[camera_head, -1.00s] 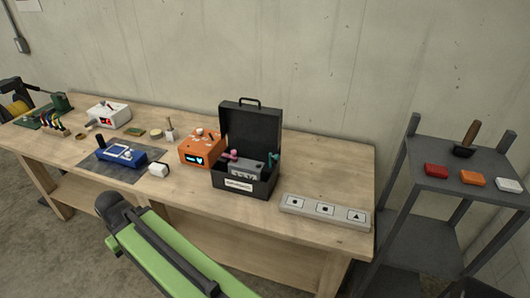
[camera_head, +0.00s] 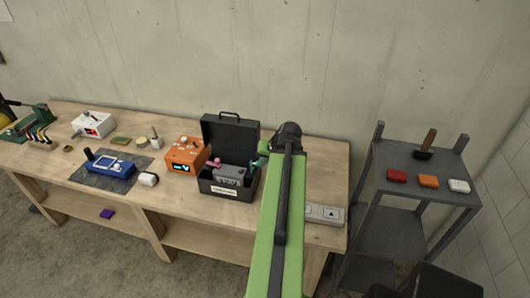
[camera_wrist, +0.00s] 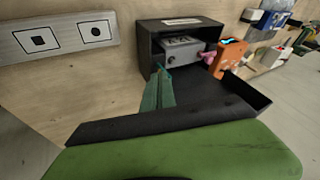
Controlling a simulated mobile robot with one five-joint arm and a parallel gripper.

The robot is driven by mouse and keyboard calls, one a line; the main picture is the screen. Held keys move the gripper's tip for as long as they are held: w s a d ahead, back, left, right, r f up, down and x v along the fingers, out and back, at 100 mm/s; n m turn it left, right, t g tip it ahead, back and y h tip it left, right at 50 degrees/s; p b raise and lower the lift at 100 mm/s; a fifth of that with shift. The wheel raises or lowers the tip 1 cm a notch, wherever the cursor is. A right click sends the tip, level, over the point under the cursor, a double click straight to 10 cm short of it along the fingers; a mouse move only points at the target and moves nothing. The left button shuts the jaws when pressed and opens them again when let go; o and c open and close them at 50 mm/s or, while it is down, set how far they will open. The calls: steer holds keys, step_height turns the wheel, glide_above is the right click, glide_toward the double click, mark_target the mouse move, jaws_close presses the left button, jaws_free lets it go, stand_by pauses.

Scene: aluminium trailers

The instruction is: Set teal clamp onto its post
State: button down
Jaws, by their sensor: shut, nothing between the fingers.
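The teal clamp (camera_head: 254,165) is at the right side of the open black case (camera_head: 226,192), beside the grey battery (camera_head: 229,176). In the wrist view the teal clamp (camera_wrist: 157,69) shows near the battery's lower left corner; whether it touches a post cannot be told. My gripper (camera_wrist: 164,76) reaches over the case, its fingers together and their tips close to the clamp. Nothing shows between the fingers. In the head view my green arm hides the gripper's tips. The pink clamp (camera_wrist: 209,57) is at the battery's other end.
The case's lid stands open at the back, close to my gripper. An orange device (camera_head: 183,157) is left of the case. A grey panel with symbols (camera_head: 326,214) lies to the right, partly behind my arm. A grey shelf (camera_head: 405,185) stands further right.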

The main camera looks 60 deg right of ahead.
steer(key=s+d+r+m+h, duration=0.1)
steer(key=s+d+r, duration=0.1)
steer(key=s+d, duration=0.2)
steer(key=shift+s+d+r+m, duration=0.15)
steer(key=shift+s+d+m, duration=0.15)
steer(key=shift+s, duration=0.65)
steer(key=w+d+f+b, duration=0.1)
steer(key=w+f+b, duration=0.7)
steer(key=w+f, duration=0.1)
steer(key=shift+r, duration=0.1)
